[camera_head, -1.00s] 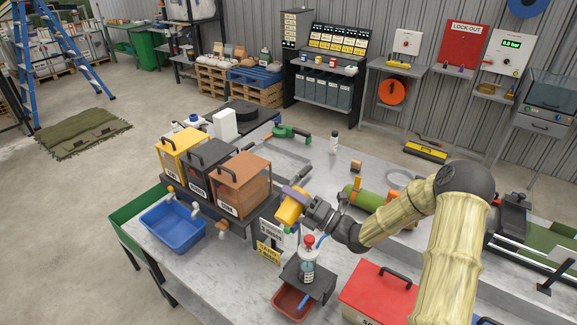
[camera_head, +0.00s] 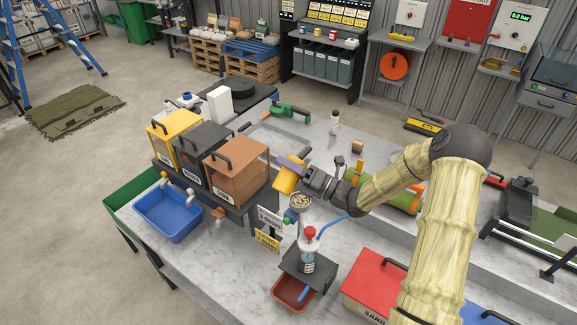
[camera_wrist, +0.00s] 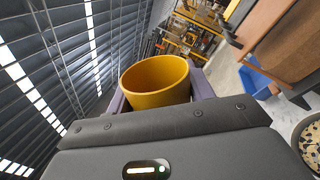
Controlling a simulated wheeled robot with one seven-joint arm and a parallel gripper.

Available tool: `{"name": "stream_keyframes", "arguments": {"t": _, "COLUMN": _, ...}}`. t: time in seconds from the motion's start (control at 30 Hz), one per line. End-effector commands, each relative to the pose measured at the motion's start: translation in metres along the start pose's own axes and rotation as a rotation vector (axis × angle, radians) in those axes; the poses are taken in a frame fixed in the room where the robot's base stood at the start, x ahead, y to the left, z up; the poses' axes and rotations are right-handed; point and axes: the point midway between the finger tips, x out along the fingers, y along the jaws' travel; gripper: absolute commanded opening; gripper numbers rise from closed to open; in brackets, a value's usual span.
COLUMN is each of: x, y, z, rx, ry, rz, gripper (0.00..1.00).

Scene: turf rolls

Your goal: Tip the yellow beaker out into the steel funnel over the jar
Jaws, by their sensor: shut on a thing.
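My gripper (camera_head: 291,170) is shut on the yellow beaker (camera_head: 285,183), its purple fingers on either side. The beaker is tilted in the head view. In the wrist view the beaker (camera_wrist: 158,92) shows its open mouth and bare yellow inner wall; its bottom is hidden. The steel funnel (camera_head: 300,203) is just below and right of the beaker, with speckled dark and pale bits in it. The funnel (camera_wrist: 303,128) also shows at the wrist view's lower right edge. The jar under the funnel is not clearly made out.
Yellow, black and orange-brown dispensers (camera_head: 238,172) stand left of the beaker, close by. A red-topped bottle (camera_head: 308,258) on a dark stand is in front. A blue tub (camera_head: 168,214) is at left, a red box (camera_head: 372,285) at right. A green cylinder (camera_head: 405,200) lies behind my arm.

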Motion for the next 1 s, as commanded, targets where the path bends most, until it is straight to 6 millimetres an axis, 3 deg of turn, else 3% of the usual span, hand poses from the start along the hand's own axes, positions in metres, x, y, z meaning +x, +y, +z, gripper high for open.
{"name": "stream_keyframes", "arguments": {"t": 1.0, "x": 0.014, "y": 0.045, "z": -0.032, "rx": -0.830, "ry": 0.254, "rz": 0.001, "gripper": 0.27}}
